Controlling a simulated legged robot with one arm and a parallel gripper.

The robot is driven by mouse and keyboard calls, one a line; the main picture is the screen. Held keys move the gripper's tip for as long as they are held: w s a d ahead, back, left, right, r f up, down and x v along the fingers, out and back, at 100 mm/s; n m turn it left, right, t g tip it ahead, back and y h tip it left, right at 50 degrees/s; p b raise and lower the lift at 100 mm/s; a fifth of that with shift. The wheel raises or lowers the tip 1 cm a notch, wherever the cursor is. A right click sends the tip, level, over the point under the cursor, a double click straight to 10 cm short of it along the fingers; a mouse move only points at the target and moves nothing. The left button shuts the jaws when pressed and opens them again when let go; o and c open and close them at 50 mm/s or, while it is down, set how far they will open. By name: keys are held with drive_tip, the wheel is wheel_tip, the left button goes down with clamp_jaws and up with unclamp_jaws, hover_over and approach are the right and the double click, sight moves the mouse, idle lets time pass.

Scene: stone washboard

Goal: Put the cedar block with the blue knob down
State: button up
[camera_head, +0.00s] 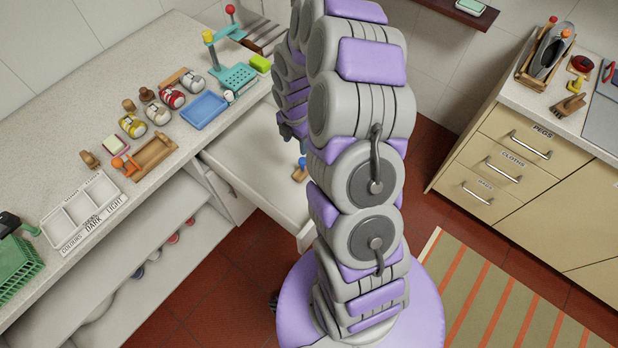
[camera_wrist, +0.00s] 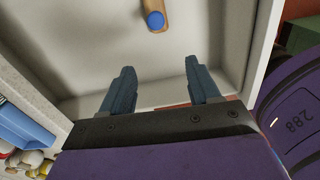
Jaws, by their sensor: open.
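The cedar block (camera_wrist: 158,27) with the blue knob (camera_wrist: 155,19) lies in a pale open drawer (camera_head: 236,158), seen at the top of the wrist view. In the head view the block (camera_head: 299,174) shows partly beside my arm, with its blue knob on top. My gripper (camera_wrist: 158,72) is open and empty, its two dark fingers apart. The block is beyond the fingertips and not between them. In the head view my gripper is hidden behind my arm.
The counter (camera_head: 60,125) at left carries a blue tray (camera_head: 204,110), a wooden tray (camera_head: 152,157), several tins, and a white sorting tray (camera_head: 84,212). A beige cabinet (camera_head: 510,150) stands at right. A striped rug (camera_head: 500,305) lies on the red floor.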

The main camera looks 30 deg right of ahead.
drive_tip(key=s+a+r+m, duration=0.5)
drive_tip(key=s+r, duration=0.1)
drive_tip(key=r, duration=0.3)
drive_tip(key=s+a+r+m, duration=0.4)
drive_tip(key=s+r+m, duration=0.1)
drive_tip(key=s+r, duration=0.25)
drive_tip(key=s+a+r+m, duration=0.1)
drive_tip(key=s+r+m, duration=0.1)
drive_tip(key=s, duration=0.4)
drive_tip(key=s+a+r+m+g, duration=0.1)
drive_tip(key=s+r+m, duration=0.2)
drive_tip(key=s+m, duration=0.2)
drive_tip(key=s+a+r+m, duration=0.2)
drive_tip(key=s+m, duration=0.2)
drive_tip(key=s, duration=0.3)
drive_tip(key=shift+r+g, duration=0.3)
drive_tip(key=shift+w+d, duration=0.1)
drive_tip(key=shift+d, duration=0.05)
drive_tip(key=shift+d+f+m+b, duration=0.2)
drive_tip(key=shift+f+m+b, duration=0.1)
drive_tip(key=shift+f+b, duration=0.2)
